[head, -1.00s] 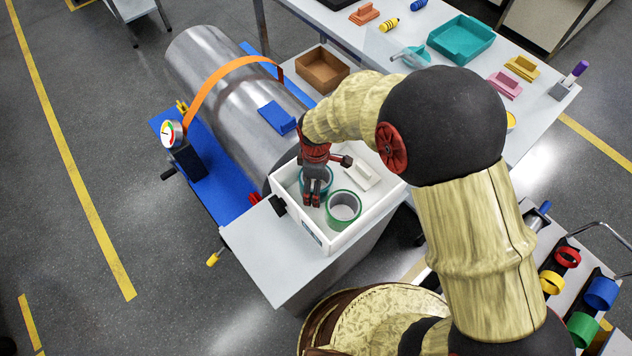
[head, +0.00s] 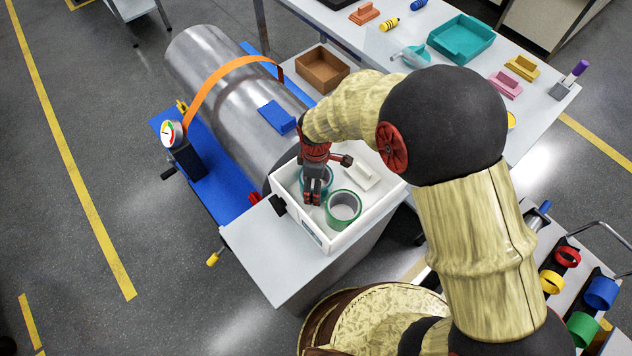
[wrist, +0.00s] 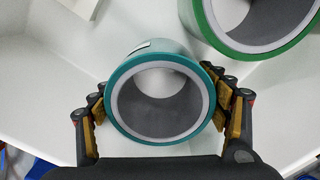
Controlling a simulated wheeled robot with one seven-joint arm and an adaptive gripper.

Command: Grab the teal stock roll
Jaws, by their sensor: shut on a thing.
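The teal stock roll (wrist: 119,75) stands in the white bin with its open core facing the wrist camera. In the wrist view, the fingers of my gripper (wrist: 165,110) press on it from the left and right sides. In the head view, my gripper (head: 316,197) reaches down into the white bin (head: 343,243), and the teal roll (head: 328,182) is partly hidden behind the fingers. I cannot tell whether the roll is clear of the bin floor.
A green roll (head: 343,208) stands close beside the teal one; it also shows at the wrist view's upper right (wrist: 208,32). A white block (head: 363,178) lies in the bin. The bin walls surround the gripper.

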